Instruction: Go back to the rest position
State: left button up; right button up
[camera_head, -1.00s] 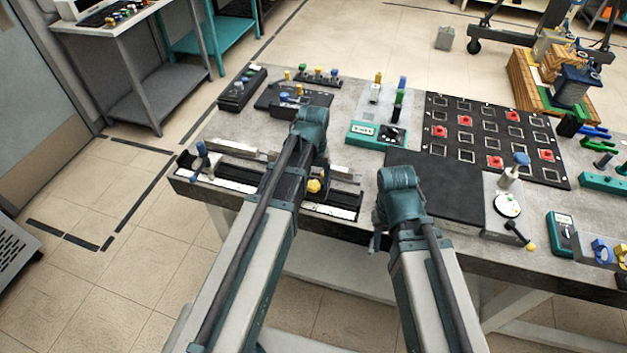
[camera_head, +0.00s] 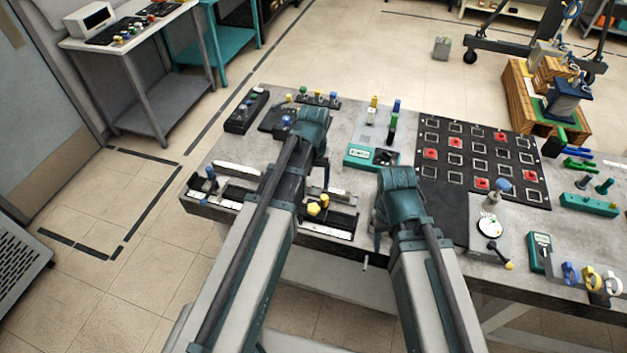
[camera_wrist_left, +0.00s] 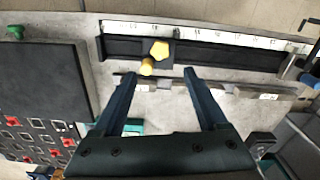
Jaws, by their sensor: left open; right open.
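Beyond the fingertips is a dark rail with a yellow knob (camera_wrist_left: 159,50), apart from the gripper. My right gripper's wrist (camera_head: 397,190) is at the bench's front edge in the head view. Its fingers are mostly hidden, and nothing is seen held in it. Both forearms reach forward, side by side.
A black board with red squares (camera_head: 480,158) lies right of my right wrist. A teal meter box (camera_head: 372,156), posts and a round gauge (camera_head: 489,227) stand on the bench. A grey side table (camera_head: 135,45) is at the back left. Open tiled floor lies left of the bench.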

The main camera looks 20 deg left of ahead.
pick_arm(q)
notch_tip(320, 180, up, 2)
jog(key=shift+r+p, duration=0.1)
jog(key=shift+p, duration=0.45)
pick_arm(e)
notch_tip(320, 180, up, 2)
jog(key=shift+r, duration=0.1)
pick_arm(q)
jog(key=s+d+f+m+b, duration=0.2)
jog(key=s+d, duration=0.3)
jog(key=s, duration=0.2)
jog(key=s+d+f+m+y+b, duration=0.1)
jog(key=s+d+f+m+b, duration=0.1)
jog(key=s+d, duration=0.3)
jog(key=shift+s+d+f+m, duration=0.2)
jog(key=shift+s+d+m, duration=0.15)
jog(key=shift+s+m, duration=0.6)
pick_arm(e)
notch_tip(320, 180, down, 4)
jog(key=shift+f, duration=0.25)
pick_arm(q)
jog(key=shift+s+n, duration=0.25)
